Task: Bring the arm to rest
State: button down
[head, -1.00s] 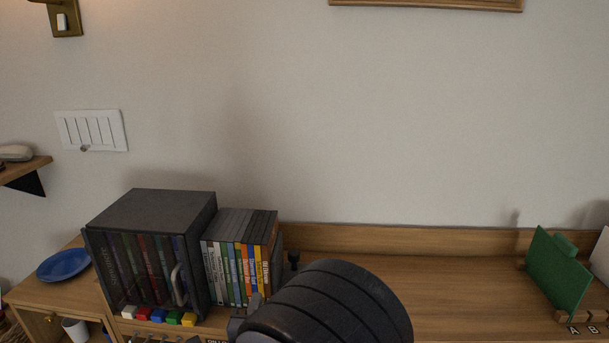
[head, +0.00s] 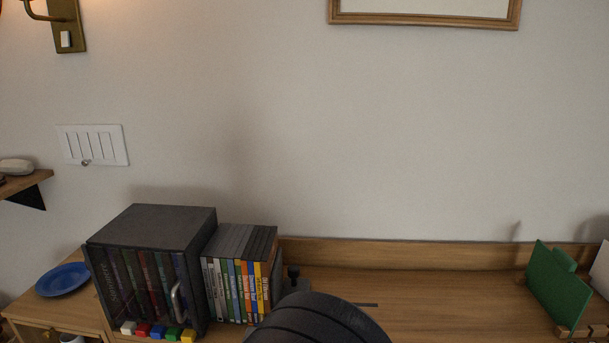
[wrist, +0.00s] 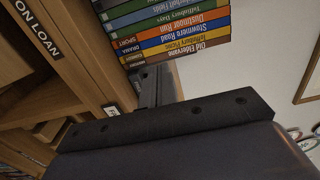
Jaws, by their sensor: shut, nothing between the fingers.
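My arm (head: 322,322) shows in the head view as a dark rounded link at the bottom centre, in front of the shelf top. In the wrist view my gripper (wrist: 156,80) is shut and empty. Its dark fingers point toward the lower end of a stack of DVD cases (wrist: 180,35), which appear on their side there. I cannot tell whether the fingers touch anything. My gripper cannot be made out clearly in the head view.
A dark case of discs (head: 150,220) stands left of the upright DVD row (head: 238,275). A blue plate (head: 63,279) lies at far left, a green divider (head: 557,284) at far right. The wooden top (head: 440,290) between is largely clear. An "ON LOAN" label (wrist: 38,28) marks a shelf edge.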

aim_at(260, 304)
jog(key=s, duration=0.4)
jog(key=w, duration=0.3)
jog(key=w+b, duration=0.1)
jog(key=w, duration=0.3)
jog(key=w+b, duration=0.1)
jog(key=w, duration=0.2)
jog(key=shift+w+d+f, duration=0.1)
jog(key=shift+w+d, duration=0.1)
jog(key=shift+d, duration=0.15)
jog(key=shift+a, duration=0.1)
jog(key=s, duration=0.9)
jog(key=shift+s+a, duration=0.2)
jog(key=shift+a, duration=0.15)
